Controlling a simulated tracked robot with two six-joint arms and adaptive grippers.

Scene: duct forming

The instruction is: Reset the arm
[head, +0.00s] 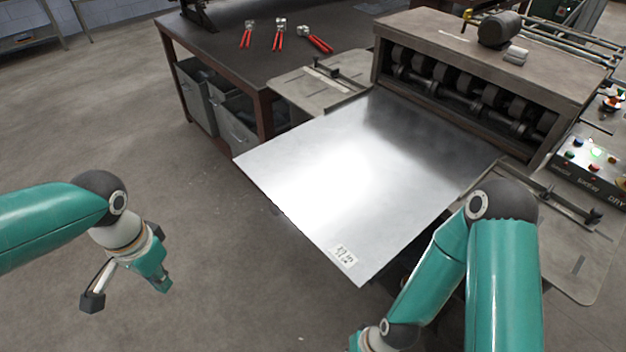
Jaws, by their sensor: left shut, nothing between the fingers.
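My left gripper (127,291) hangs over bare floor at the lower left, away from the table and the machine. It holds nothing, and its fingers point down. My right arm comes in at the lower right and bends down in front of the machine. Its gripper is out of view below the bottom edge. A shiny metal sheet (330,175) with a small printed label near its front corner lies flat at the mouth of the roll-forming machine (470,40).
A dark workbench (225,50) at the back holds several red-handled tools (279,36). Grey bins (232,128) sit under it. A control panel (598,165) with coloured buttons is at the right. The floor at the left is clear.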

